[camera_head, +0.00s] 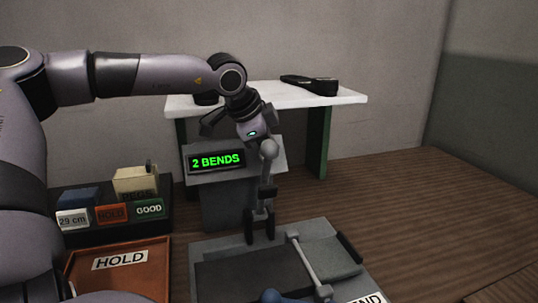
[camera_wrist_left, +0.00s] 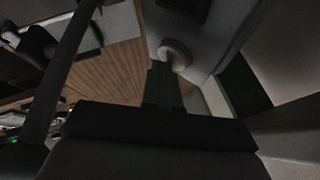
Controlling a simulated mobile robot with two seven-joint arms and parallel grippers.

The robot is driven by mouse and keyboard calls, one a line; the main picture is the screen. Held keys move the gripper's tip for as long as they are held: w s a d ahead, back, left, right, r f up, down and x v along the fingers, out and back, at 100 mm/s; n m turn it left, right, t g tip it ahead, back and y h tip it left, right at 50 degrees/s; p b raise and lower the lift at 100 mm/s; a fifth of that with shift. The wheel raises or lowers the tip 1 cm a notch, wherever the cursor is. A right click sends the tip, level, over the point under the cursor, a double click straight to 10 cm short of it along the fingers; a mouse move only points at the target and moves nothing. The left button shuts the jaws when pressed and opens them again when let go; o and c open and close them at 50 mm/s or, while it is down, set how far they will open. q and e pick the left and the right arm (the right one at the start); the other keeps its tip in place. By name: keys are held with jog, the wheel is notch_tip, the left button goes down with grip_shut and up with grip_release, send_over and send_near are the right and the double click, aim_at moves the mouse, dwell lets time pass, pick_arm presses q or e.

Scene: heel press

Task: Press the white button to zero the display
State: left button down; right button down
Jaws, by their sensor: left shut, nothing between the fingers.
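The display (camera_head: 216,160) reads "2 BENDS" in green on a grey sloped housing (camera_head: 200,178). The white button (camera_wrist_left: 175,54) is a pale round disc on a grey surface in the left wrist view. My left gripper (camera_wrist_left: 164,72) is shut and empty, its fingertips close to the button's edge; I cannot tell whether they touch. In the head view my left arm reaches over from the left, and its wrist hangs above the display's right side. The button and the fingertips cannot be made out there. My right gripper is not in view.
A grey lever with a ball knob (camera_head: 268,149) stands just right of the display. A white shelf (camera_head: 335,99) bearing dark shoe parts is behind. The HOLD tray (camera_head: 164,285) and labelled bins (camera_head: 149,209) lie to the left. A grey press bed (camera_head: 335,262) is in front.

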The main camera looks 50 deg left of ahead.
pick_arm(q)
jog(key=shift+f, duration=0.1)
dwell(0.5)
jog(key=shift+s+d+r+b, duration=0.3)
jog(key=shift+d+r+b, duration=0.2)
jog(key=shift+b, duration=0.1)
jog(key=d+r, duration=0.1)
jog(key=s+d+r+b, duration=0.1)
jog(key=d+r, duration=0.1)
jog(key=shift+s+d, duration=0.3)
jog(key=shift+s, duration=0.1)
jog(key=shift+r, duration=0.1)
dwell(0.7)
